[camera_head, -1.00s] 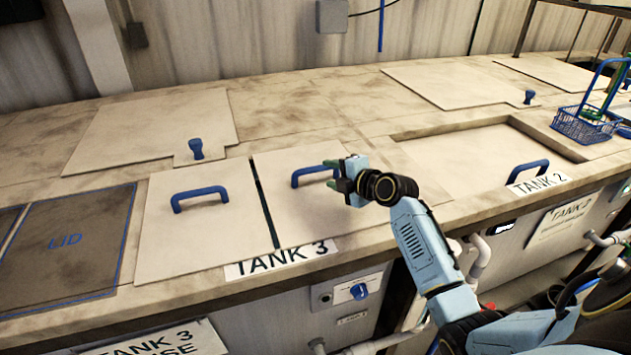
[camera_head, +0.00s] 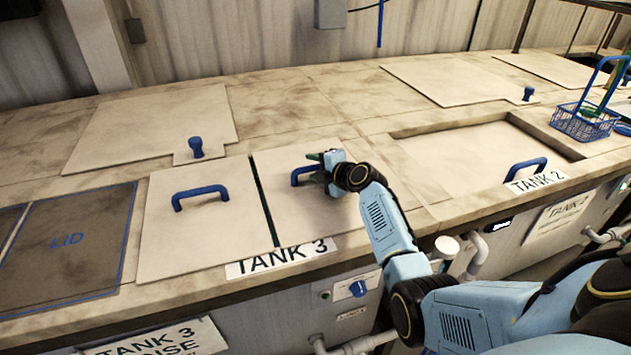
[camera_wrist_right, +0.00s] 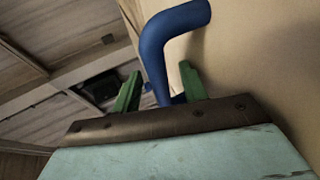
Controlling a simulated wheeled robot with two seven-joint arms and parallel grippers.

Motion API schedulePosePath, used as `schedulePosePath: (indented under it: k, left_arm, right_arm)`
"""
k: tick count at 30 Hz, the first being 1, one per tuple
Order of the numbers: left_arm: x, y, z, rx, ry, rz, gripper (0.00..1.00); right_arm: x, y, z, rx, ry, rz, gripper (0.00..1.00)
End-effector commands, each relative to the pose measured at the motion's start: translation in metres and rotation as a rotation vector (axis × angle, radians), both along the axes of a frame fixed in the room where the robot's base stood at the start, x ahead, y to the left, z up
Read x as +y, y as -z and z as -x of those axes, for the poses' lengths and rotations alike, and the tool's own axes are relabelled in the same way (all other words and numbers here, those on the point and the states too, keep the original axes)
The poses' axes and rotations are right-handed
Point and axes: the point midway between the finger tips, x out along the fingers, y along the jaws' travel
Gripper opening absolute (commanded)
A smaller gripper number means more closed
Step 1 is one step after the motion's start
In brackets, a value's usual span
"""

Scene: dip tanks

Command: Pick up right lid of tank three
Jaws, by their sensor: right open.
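The right lid of tank three (camera_head: 300,218) is a flat beige panel lying on the counter above the TANK 3 label, with a blue bar handle (camera_head: 299,174) on top. My right gripper (camera_head: 316,163) is at this handle and hides its right part. In the right wrist view the open green fingers (camera_wrist_right: 158,90) stand on either side of the handle's blue bar (camera_wrist_right: 168,48), with gaps between. The left lid of tank three (camera_head: 160,240), with its own blue handle (camera_head: 200,192), lies beside it across a narrow dark gap. My left gripper is not in view.
A recessed Tank 2 opening (camera_head: 450,160) with a blue handle (camera_head: 527,168) lies to the right. A blue wire basket (camera_head: 580,122) stands at the far right. A dark outlined lid area (camera_head: 65,245) is at the left. A flat panel with a blue knob (camera_head: 196,147) lies behind.

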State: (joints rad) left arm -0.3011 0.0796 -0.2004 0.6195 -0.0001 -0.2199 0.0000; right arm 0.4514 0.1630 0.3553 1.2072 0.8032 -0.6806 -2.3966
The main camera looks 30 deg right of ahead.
Motion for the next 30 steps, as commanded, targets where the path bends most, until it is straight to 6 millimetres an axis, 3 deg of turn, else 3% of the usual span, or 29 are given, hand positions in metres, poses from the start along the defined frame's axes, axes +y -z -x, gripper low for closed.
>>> schedulePosePath:
  k: [5,15,30]
  left_arm:
    - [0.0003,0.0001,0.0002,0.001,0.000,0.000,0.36]
    - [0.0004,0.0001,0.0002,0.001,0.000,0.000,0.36]
    - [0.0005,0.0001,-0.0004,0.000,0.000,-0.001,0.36]
  right_arm:
    - [0.0000,0.0004,0.0001,0.000,0.000,-0.001,0.43]
    - [-0.0001,0.0003,0.0003,0.001,0.000,-0.001,0.00]
    - [-0.0010,-0.0036,-0.0006,-0.005,0.001,0.004,0.00]
